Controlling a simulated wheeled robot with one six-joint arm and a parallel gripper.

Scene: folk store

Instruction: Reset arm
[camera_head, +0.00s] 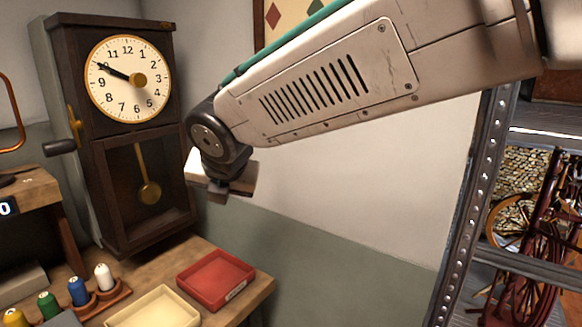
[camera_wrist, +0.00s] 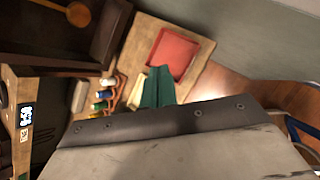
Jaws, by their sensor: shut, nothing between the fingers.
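My arm reaches in from the upper right of the head view, bent at a dark joint. My gripper (camera_head: 217,197) hangs at its end, in front of the pale wall and above the right end of the wooden table. Its fingers are mostly hidden in that view. In the wrist view the two green fingers of my gripper (camera_wrist: 159,70) lie side by side, shut with nothing between them. They appear over part of the cream tray (camera_wrist: 137,93), beside the red tray (camera_wrist: 173,55), and touch neither.
A wooden table (camera_head: 262,284) holds a red tray (camera_head: 216,279), a cream tray (camera_head: 153,310) and several thread spools (camera_head: 78,291). A tall pendulum clock (camera_head: 97,160) stands behind at left. A metal shelf rack (camera_head: 470,205) stands at right. Floor shows beyond the table.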

